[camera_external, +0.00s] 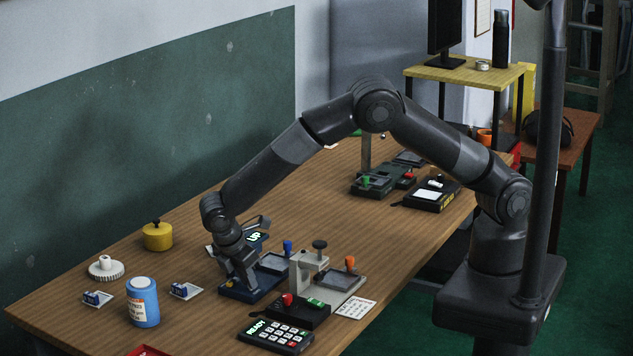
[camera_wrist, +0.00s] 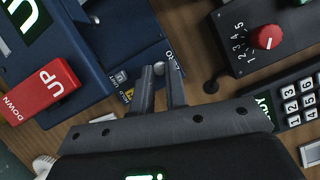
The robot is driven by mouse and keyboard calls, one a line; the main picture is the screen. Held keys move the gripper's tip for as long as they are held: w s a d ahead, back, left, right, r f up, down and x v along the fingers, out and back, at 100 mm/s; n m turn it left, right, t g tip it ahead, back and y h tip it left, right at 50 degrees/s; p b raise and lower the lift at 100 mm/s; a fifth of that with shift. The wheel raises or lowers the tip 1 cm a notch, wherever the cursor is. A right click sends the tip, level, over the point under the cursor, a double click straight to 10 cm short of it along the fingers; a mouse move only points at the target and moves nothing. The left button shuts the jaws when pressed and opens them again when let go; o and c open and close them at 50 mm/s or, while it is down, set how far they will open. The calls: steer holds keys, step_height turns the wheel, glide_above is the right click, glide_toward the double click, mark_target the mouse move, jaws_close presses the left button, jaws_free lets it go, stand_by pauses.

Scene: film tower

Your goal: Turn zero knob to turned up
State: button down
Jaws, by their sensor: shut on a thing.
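The zero knob (camera_wrist: 158,68) is a small light-grey knob on the dark blue device (camera_wrist: 100,30). Lettering that seems to read ZERO is beside it in the wrist view, partly hidden. My gripper (camera_wrist: 162,72) has its fingertips closed around the knob, one on each side. The knob's pointer mark is hidden. In the external view my gripper (camera_external: 250,284) reaches down to the front of the blue device (camera_external: 238,292), and the knob cannot be made out there.
A red UP/DOWN rocker (camera_wrist: 42,90) is on the same device. A black box with a red dial (camera_wrist: 266,37) and a keypad (camera_external: 276,335) are close by. A blue-handled lever (camera_external: 287,246) and grey press (camera_external: 310,270) stand beside.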

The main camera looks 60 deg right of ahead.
steer(key=shift+w+m, duration=0.1)
steer(key=shift+m, duration=0.5)
steer(key=shift+g, duration=0.3)
steer(key=c, duration=1.4)
jaws_free()
steer(key=shift+c, duration=0.2)
steer(key=v, duration=1)
steer(key=shift+r, duration=0.45)
